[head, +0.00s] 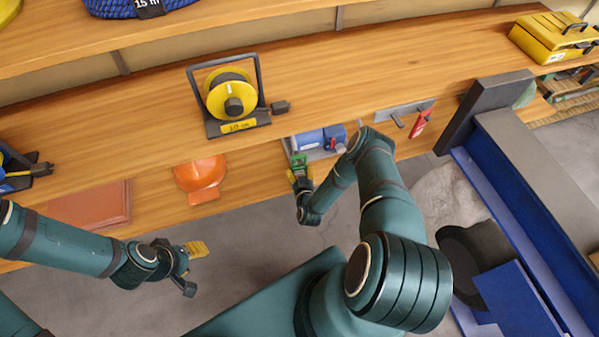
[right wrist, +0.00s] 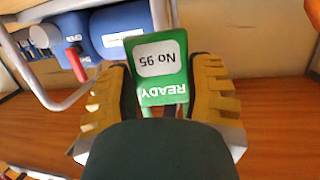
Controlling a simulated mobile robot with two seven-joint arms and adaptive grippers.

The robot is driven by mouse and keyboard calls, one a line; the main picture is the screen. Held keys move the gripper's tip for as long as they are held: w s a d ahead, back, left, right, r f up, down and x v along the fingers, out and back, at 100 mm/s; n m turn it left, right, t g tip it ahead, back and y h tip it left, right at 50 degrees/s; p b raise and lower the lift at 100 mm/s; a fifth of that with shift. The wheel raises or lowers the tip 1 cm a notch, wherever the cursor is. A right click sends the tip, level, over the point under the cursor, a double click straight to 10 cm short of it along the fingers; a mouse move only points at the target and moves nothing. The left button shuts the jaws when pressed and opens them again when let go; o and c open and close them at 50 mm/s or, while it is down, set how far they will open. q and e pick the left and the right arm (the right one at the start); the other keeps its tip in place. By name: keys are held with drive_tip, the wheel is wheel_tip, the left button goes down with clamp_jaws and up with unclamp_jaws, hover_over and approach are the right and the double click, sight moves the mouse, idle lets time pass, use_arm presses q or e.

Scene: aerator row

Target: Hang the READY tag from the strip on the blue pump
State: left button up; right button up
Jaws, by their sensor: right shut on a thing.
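The green READY tag (right wrist: 160,68) with a white "No 95" label reads upside down in the right wrist view. My right gripper (head: 299,176) is shut on it, a yellow finger on each side; the tag (head: 298,160) also shows in the head view. The blue pump (head: 311,139) stands on the lower shelf just beyond the tag, partly behind my right arm. In the right wrist view the pump (right wrist: 118,28) is close behind the tag, apart or touching unclear. The grey strip (head: 397,112) holds a red tag (head: 421,124). My left gripper (head: 190,262) is away at lower left, its jaw gap unclear.
A grey tube frame (right wrist: 45,90) and a red lever (right wrist: 76,65) are at the pump. A yellow cable reel (head: 232,95) stands on the shelf above. An orange helmet (head: 200,174) is on the lower shelf at left. A dark post (head: 485,105) stands at right.

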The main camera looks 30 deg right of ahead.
drive_tip(key=o, duration=1.1)
drive_tip(key=shift+o, duration=0.2)
drive_tip(key=shift+f+p+v, duration=0.2)
drive_tip(key=shift+p+v, duration=0.3)
drive_tip(key=shift+v, duration=0.65)
drive_tip(key=s+a+p, duration=0.1)
drive_tip(key=s+p, duration=0.1)
drive_tip(key=s, duration=0.4)
drive_tip(key=shift+s+a, duration=0.15)
drive_tip(key=shift+s, duration=0.2)
